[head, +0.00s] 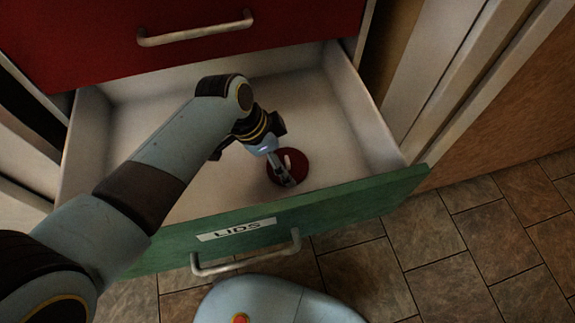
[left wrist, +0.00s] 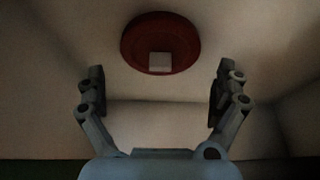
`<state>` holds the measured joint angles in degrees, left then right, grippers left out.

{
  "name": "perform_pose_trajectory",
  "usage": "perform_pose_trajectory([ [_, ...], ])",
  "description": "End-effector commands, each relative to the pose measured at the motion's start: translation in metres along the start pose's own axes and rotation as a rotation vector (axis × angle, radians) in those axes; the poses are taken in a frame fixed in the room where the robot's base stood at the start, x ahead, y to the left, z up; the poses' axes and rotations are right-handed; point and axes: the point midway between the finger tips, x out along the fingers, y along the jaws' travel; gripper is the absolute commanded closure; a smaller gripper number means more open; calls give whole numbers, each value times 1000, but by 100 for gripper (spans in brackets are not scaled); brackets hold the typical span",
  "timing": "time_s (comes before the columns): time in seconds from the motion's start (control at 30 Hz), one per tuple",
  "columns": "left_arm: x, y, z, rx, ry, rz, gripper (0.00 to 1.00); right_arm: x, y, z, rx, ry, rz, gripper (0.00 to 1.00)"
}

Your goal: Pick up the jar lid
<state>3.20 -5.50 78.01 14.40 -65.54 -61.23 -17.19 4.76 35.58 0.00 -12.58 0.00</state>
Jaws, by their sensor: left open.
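The jar lid (head: 291,163) is a dark red disc with a small pale knob. It lies inside the open drawer (head: 358,110), near the green front panel marked LIDS. My left gripper (head: 286,172) is reached down into the drawer at the lid and partly covers it in the head view. In the left wrist view the lid (left wrist: 161,42) is at the top middle, beyond the fingertips. There my left gripper (left wrist: 156,80) is open, its two fingers spread apart with nothing between them. My right gripper is not in view.
The green drawer front (head: 355,203) with its metal handle (head: 245,258) stands close below the lid. Pale drawer walls bound the space at the sides and back. A closed red drawer (head: 100,40) overhangs the back. The rest of the drawer floor looks empty.

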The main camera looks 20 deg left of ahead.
Motion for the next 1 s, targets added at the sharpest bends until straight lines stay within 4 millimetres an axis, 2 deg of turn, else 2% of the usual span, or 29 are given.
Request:
perform_pose_trajectory([
  [0.03, 13, 0, 0, -1, -1, 4, 0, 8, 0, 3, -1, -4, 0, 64],
  [0.17, 29, 1, 0, -2, -1, 5, 0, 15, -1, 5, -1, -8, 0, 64],
  [0.47, 32, 0, -1, -1, 0, 1, 0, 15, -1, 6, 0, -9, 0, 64],
  [0.7, 32, 0, -1, -1, 0, 1, 31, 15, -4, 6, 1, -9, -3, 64],
  [1.0, 29, 0, -2, -1, 0, 1, 33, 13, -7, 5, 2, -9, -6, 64],
])
